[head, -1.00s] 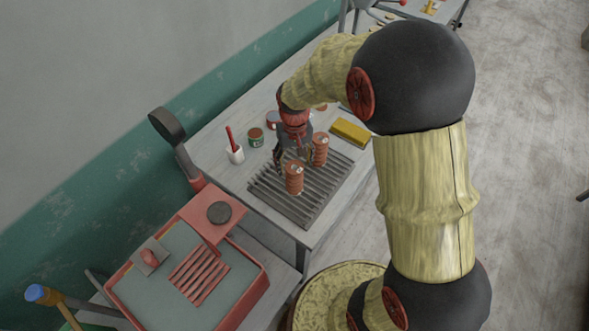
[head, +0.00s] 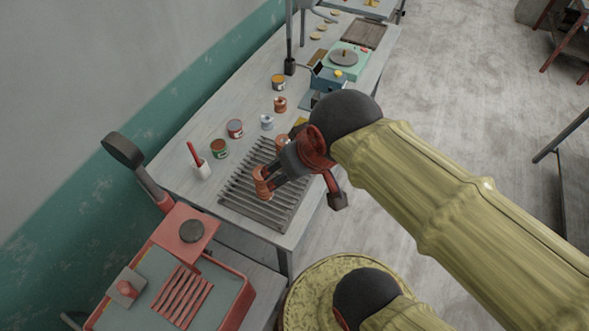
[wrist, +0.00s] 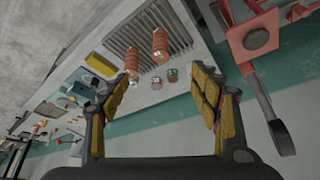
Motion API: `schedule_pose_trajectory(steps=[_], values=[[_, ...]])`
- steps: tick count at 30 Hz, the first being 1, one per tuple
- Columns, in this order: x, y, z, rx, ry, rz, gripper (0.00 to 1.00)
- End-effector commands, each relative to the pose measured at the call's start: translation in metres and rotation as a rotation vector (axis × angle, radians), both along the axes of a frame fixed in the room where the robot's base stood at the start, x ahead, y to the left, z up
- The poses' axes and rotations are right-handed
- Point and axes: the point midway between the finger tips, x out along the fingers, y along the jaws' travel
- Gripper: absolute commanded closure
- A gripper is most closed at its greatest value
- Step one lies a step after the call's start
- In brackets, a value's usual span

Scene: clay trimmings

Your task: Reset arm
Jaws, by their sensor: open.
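My gripper (head: 277,178) is above the slatted grey rack on the table in the head view, its fingers toward a clay-coloured cylinder (head: 261,183) there. In the wrist view my gripper (wrist: 165,100) is open, with its yellow-padded fingers wide apart and nothing between their tips. Two ribbed clay-coloured cylinders, one left (wrist: 132,62) and one right (wrist: 160,45), stand on the rack ahead of the fingers. In the head view my gripper and arm partly hide the second cylinder and the rack's right side.
The slatted rack (head: 235,198) lies on the grey table (head: 178,170). Several small cans, one a green tin (head: 219,148), and a white cup (head: 202,170) stand along its wall side. A red-rimmed tray (head: 240,300) is at lower left.

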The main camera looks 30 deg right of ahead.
Motion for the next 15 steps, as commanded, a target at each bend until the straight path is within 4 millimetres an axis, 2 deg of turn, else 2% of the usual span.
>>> schedule_pose_trajectory(steps=[4, 15], values=[[-0.0107, 0.0, 0.0024, -0.001, -0.022, 0.003, 0.37], [-0.0108, 0.0, -0.0003, -0.001, -0.022, 0.003, 0.37]])
